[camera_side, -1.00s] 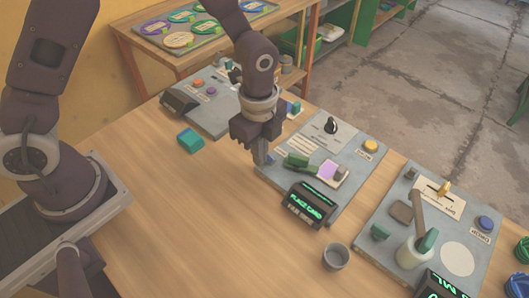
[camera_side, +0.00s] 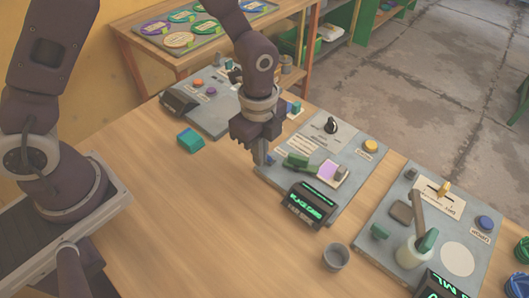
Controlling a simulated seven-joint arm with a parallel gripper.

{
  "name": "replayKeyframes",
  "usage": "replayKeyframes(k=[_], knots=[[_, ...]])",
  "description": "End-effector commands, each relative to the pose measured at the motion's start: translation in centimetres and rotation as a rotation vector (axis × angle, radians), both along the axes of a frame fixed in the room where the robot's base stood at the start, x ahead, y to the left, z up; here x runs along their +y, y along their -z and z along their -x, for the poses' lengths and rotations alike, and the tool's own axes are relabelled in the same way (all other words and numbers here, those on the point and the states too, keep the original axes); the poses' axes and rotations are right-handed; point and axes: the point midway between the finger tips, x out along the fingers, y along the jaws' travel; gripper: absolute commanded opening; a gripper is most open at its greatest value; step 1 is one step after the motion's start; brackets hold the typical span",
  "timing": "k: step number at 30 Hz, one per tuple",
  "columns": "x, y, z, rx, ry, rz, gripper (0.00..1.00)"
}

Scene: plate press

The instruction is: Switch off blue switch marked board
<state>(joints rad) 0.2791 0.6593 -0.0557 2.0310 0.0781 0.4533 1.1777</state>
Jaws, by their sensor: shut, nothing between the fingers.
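My gripper (camera_side: 260,155) is shut and empty, pointing down at the left corner of the middle grey board (camera_side: 345,205). A small blue part (camera_side: 271,160), possibly the blue switch, shows right beside the fingertips. It is mostly hidden by them, so I cannot tell its position or whether they touch.
Another grey board (camera_side: 205,115) with orange and purple buttons lies behind my gripper. A third board (camera_side: 410,190) with a blue button (camera_side: 485,223) is at right. The front left table is clear.

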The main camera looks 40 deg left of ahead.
Motion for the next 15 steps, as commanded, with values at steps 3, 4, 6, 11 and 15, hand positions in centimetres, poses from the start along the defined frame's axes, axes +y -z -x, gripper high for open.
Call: replayKeyframes(k=[3,4,6,11,15], knots=[[0.0,0.0,0.0,0.0,0.0,0.0,0.0],[0.0,0.0,0.0,0.0,0.0,0.0,0.0],[0.0,0.0,-0.2,-0.001,0.0,0.0,0.0],[0.0,0.0,-0.7,-0.001,-0.001,0.0,0.0],[0.0,0.0,-1.1,-0.001,-0.001,0.0,0.0]])
